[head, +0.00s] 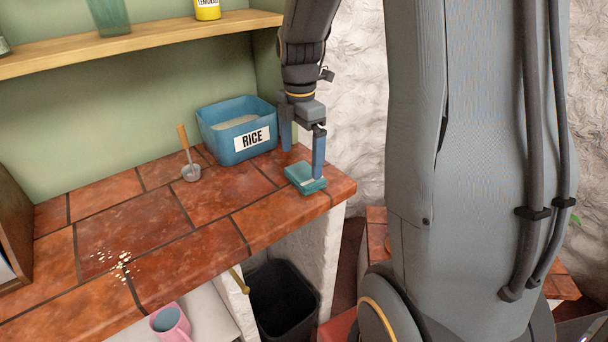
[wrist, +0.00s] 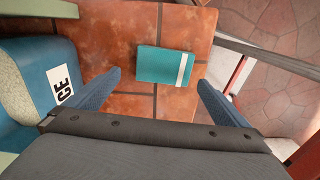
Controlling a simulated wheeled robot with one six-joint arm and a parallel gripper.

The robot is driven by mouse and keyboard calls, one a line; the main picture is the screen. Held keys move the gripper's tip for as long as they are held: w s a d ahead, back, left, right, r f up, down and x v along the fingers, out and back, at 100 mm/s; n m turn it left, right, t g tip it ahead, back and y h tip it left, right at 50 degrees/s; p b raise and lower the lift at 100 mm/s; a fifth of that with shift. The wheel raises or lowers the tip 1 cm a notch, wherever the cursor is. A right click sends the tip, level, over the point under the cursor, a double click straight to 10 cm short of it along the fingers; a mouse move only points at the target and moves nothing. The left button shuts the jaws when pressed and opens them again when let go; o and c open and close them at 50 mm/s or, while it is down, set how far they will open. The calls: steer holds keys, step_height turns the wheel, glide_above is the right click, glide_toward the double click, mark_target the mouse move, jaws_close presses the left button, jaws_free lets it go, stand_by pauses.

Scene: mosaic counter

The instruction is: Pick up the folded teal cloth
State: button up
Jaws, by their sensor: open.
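The folded teal cloth (head: 305,178) lies flat on the tiled counter near its right end, by the front edge. In the wrist view the cloth (wrist: 160,65) is a teal rectangle with a white stripe near its right end. My gripper (head: 302,162) points down over the counter with its blue fingers apart. In the wrist view my gripper (wrist: 160,88) is open and empty, and the cloth lies in the gap's direction, beyond the fingertips. In the head view one finger partly overlaps the cloth; I cannot tell the exact height between them.
A blue rice bin (head: 236,143) stands close left of my gripper. A shelf (head: 130,43) is above. A black bin (head: 281,299) and pink mug (head: 170,324) are below the counter.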

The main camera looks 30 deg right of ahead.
mark_target(304, 173)
steer(key=f, duration=0.2)
steer(key=f+p, duration=0.1)
steer(key=shift+s+d+f, duration=0.25)
steer(key=shift+s+d, duration=0.05)
steer(key=shift+d, duration=0.05)
steer(key=shift+f, duration=0.65)
steer(key=c, duration=1)
